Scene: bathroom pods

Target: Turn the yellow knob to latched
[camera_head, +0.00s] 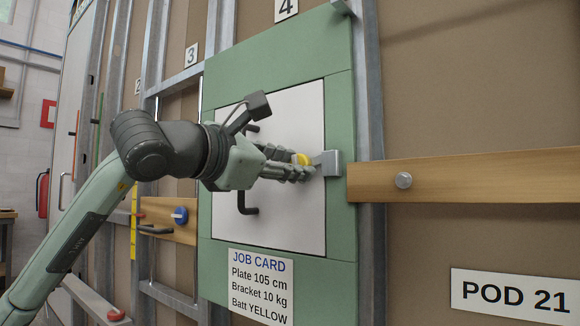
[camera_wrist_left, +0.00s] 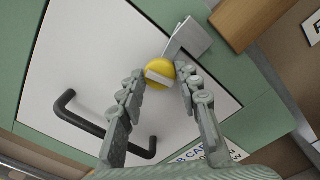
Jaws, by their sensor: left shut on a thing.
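The yellow knob (camera_head: 301,159) sits on the white panel (camera_head: 312,225), near its right edge and beside a grey metal latch bracket (camera_head: 331,163). In the left wrist view the knob (camera_wrist_left: 157,68) is a yellow disc with a pale bar across its face. The bar lies slightly tilted in that picture. My left gripper (camera_head: 299,169) is shut on the knob, with one finger on each side of it. The fingers hide part of the knob in the head view. My right gripper is not in view.
A green frame (camera_head: 340,110) surrounds the panel. A wooden rail (camera_head: 470,178) with a bolt runs to the right. A job card (camera_head: 260,287) hangs below. A blue knob (camera_head: 180,215) is at the left.

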